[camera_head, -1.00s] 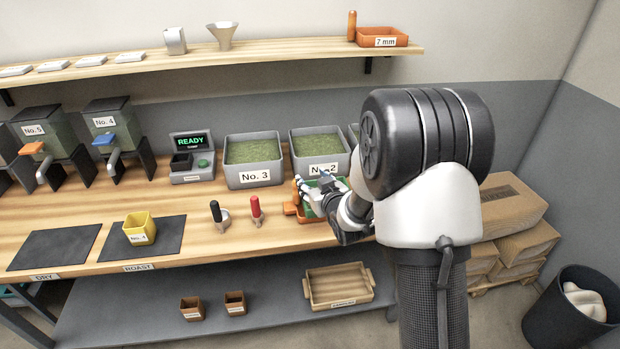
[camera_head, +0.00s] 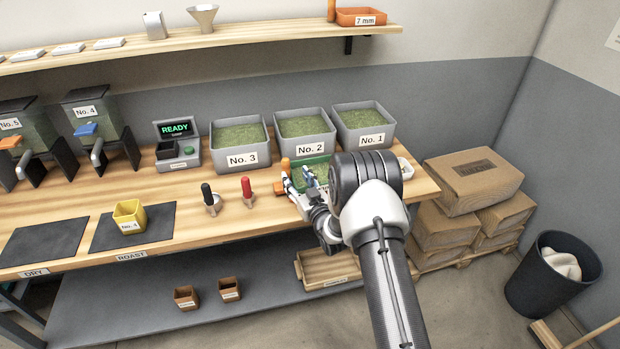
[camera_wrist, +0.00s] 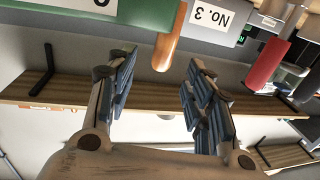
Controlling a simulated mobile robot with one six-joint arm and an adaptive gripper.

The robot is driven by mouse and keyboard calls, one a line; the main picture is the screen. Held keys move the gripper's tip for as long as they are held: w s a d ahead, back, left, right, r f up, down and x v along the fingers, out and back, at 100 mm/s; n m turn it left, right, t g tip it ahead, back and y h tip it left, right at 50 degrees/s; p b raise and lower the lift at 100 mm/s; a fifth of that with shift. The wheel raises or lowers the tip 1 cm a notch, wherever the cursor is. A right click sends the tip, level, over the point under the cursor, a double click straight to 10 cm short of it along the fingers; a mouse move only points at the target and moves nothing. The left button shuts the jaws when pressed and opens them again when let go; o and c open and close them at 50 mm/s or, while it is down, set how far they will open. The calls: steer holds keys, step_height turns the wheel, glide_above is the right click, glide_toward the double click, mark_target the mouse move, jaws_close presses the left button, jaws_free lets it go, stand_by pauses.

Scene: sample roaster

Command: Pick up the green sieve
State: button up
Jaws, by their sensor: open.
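The green sieve (camera_head: 312,166) lies on the bench in front of the No. 2 bin, partly hidden by my gripper and arm. An orange-brown handle (camera_head: 285,165) stands at its left. In the wrist view, the green sieve (camera_wrist: 150,12) shows at the top edge with part of a white label, and the rounded handle (camera_wrist: 170,42) points down beside it. My gripper (camera_head: 298,183) is over the bench at the sieve's front left. In the wrist view my gripper (camera_wrist: 160,68) is open and empty, its fingers on either side of the handle's line. Contact is not visible.
Grey bins No. 3 (camera_head: 241,160), No. 2 (camera_head: 310,149) and No. 1 (camera_head: 372,139) stand behind. A black-handled tool (camera_head: 207,194) and a red-handled tool (camera_head: 246,187) stand at left. A yellow cup (camera_head: 130,215) sits on a dark mat. An orange piece (camera_head: 280,188) lies close to my gripper.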

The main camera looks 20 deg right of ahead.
mark_target(288, 167)
steer(key=w, duration=0.3)
steer(key=shift+w+a+b, duration=0.3)
steer(key=shift+a, duration=0.1)
steer(key=w+b, duration=0.1)
steer(key=w, duration=0.1)
steer(key=w+a, duration=0.1)
steer(key=w, duration=0.1)
steer(key=shift+w+a+f+b, duration=0.1)
steer(key=shift+f+b, duration=0.05)
steer(key=shift+b, duration=0.2)
steer(key=shift+w, duration=0.3)
steer(key=shift+c, duration=0.3)
steer(key=shift+r, duration=0.2)
jaws_close()
